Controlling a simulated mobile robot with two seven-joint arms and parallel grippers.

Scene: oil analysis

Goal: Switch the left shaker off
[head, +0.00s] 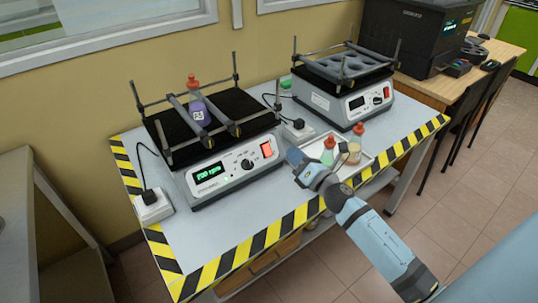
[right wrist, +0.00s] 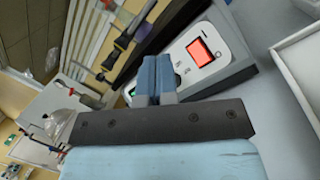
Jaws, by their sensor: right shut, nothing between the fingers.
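The left shaker (head: 235,165) stands on the left part of the table, with a lit green display (head: 208,173), a dark knob and a glowing red switch (head: 267,149) on its front panel. A bottle with a purple body and red cap (head: 196,105) sits on its platform between the bars. My right gripper (head: 293,156) is shut and empty, just right of the panel, close to the red switch but apart from it as far as I can tell. In the right wrist view the lit switch (right wrist: 201,52) shows to the right of the shut fingers (right wrist: 157,78). My left gripper is out of view.
A second shaker (head: 345,95) with a dark display stands to the right at the back. A white tray (head: 362,163) with small red-capped bottles lies right of my right gripper. Power sockets (head: 151,205) sit on the table, which has a striped edge (head: 240,255).

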